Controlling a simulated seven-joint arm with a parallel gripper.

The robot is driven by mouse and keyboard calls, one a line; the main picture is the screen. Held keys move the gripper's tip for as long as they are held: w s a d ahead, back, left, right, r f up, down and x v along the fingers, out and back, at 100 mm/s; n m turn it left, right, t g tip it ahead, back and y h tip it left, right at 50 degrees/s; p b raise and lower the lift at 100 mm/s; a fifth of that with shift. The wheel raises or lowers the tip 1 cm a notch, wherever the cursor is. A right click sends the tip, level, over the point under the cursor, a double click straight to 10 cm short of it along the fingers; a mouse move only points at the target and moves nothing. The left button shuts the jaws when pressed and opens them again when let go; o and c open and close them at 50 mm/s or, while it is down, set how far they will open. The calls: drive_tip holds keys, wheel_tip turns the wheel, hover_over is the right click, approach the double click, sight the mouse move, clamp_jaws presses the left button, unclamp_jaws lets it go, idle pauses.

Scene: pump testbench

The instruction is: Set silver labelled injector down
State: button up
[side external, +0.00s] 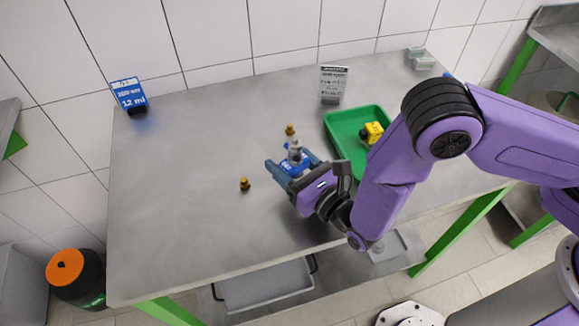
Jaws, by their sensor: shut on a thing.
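The silver injector (294,151) stands between the fingers of my gripper (293,165), near the middle of the table. My gripper is shut on it. A blue part with white marks, likely its label (291,167), shows between the fingers. The injector's lower end is hidden by the fingers, so I cannot tell whether it touches the grey table (195,200).
Two small brass parts (244,184) (290,130) stand close to my gripper. A green tray (345,139) holding a yellow part (372,132) lies to the right. A blue sign (129,95) and a grey sign (333,82) stand behind. The table's left side is clear.

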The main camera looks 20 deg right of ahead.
drive_tip(key=shift+f, duration=1.1)
drive_tip(key=shift+f, duration=0.1)
drive_tip(key=o, duration=1.3)
drive_tip(key=v, duration=1.2)
drive_tip(key=shift+d, duration=0.1)
